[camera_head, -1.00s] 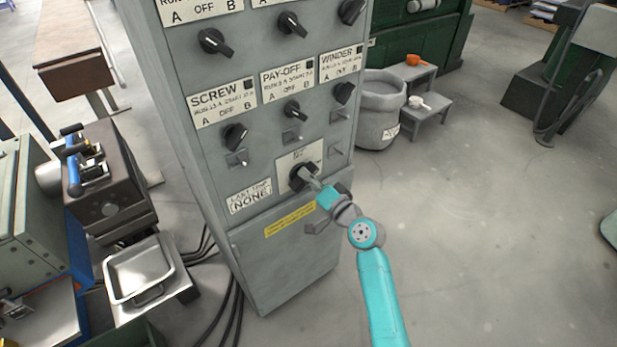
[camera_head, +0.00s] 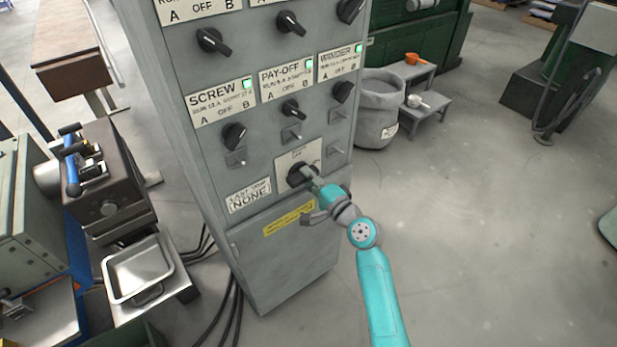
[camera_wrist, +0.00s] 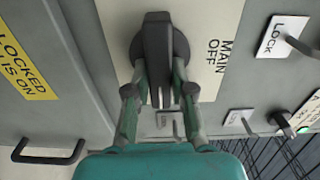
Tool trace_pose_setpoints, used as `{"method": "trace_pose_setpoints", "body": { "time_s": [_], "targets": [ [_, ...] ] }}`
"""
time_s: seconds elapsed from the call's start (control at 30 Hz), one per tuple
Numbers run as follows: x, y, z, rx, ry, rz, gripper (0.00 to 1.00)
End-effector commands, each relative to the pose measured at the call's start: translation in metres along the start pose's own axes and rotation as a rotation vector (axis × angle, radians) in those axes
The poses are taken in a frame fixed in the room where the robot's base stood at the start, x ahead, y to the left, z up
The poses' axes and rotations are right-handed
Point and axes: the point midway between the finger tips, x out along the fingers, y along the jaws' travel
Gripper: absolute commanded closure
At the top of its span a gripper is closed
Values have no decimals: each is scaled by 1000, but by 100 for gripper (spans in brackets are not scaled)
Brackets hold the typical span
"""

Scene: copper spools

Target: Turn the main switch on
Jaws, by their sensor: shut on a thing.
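The main switch is a black rotary knob (camera_head: 297,173) on a pale plate, low on the front of the grey control cabinet (camera_head: 270,262). In the wrist view the knob (camera_wrist: 157,38) fills the top middle, beside a plate lettered MAIN OFF (camera_wrist: 214,55). My gripper (camera_head: 309,176) is at the knob. In the wrist view its two fingers (camera_wrist: 160,78) stand on either side of the knob's handle, closed on it. Green lamps are lit on the SCREW (camera_head: 246,83), PAY-OFF (camera_head: 308,64) and WINDER (camera_head: 358,48) labels. The plate is partly hidden by my gripper in the head view.
More black selector knobs (camera_head: 234,135) and small toggles sit above the main switch. A LAST STOP NONE label (camera_head: 248,196) and a yellow label (camera_head: 288,219) are near it. A grey bin (camera_head: 379,112) and steps stand behind.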

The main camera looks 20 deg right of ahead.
Motion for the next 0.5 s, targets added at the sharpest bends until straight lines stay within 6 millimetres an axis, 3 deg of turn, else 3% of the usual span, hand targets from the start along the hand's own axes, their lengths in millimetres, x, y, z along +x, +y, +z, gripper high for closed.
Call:
{"method": "trace_pose_setpoints", "body": {
  "time_s": [0.43, 0.47, 0.5],
  "targets": [
    [0, 1, -1, 11, 2, 1, 100],
    [0, 1, -1, 11, 2, 1, 70],
    [0, 1, -1, 11, 2, 1, 60]
  ]
}}
